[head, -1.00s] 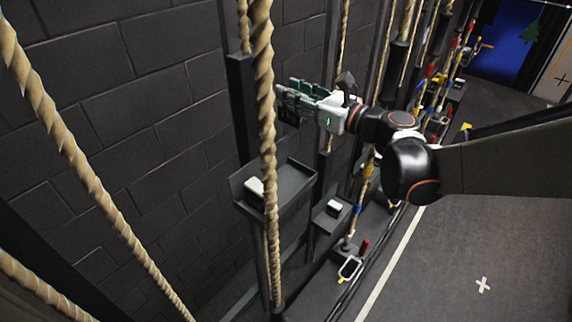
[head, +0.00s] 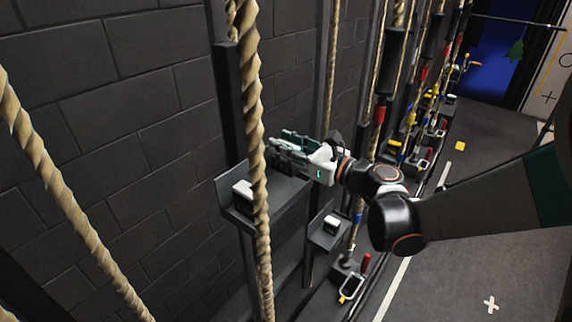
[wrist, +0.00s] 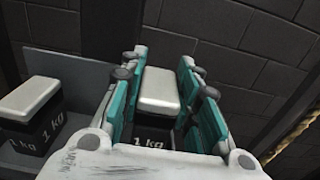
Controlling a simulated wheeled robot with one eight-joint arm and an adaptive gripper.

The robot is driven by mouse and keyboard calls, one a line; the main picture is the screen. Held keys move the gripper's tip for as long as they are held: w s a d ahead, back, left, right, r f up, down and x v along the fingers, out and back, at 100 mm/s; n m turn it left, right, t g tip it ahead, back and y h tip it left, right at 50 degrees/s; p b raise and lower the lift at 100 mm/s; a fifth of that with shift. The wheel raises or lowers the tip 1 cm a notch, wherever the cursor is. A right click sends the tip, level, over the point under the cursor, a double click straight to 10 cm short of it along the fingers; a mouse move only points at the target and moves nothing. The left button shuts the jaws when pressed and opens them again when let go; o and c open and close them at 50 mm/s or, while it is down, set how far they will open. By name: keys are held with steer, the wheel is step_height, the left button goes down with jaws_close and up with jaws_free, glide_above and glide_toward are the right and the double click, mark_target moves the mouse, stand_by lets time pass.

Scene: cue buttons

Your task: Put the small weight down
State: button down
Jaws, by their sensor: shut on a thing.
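My gripper (head: 290,148) is shut on a small weight (wrist: 158,92), a black block with a white top marked 1 kg. In the wrist view the weight sits between the teal fingers (wrist: 160,75). In the head view the fingers and a rope mostly hide it. My gripper is at the back part of a dark wall shelf (head: 284,192), low over it. I cannot tell whether the held weight touches the shelf. A second 1 kg weight (head: 243,197) stands on the shelf's left part; it also shows at the left of the wrist view (wrist: 35,112).
A thick rope (head: 254,110) hangs in front of the shelf. A smaller shelf (head: 322,238) with another white-topped weight (head: 331,224) is lower right. A brick wall (head: 120,110) stands behind. More ropes and red-handled fittings line the right. The shelf's right part looks bare.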

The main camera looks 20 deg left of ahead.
steer(key=shift+f+b, duration=1.25)
steer(key=shift+f, duration=0.8)
steer(key=shift+f, duration=0.1)
steer(key=c, duration=1.2)
jaws_free()
steer(key=shift+s+d+r, duration=0.1)
steer(key=shift+d+r, duration=0.05)
steer(key=shift+r, duration=0.05)
steer(key=v, duration=1.1)
steer(key=shift+s+d+p, duration=0.15)
steer(key=shift+d+p, duration=0.15)
steer(key=shift+p, duration=0.05)
steer(key=shift+f, duration=0.15)
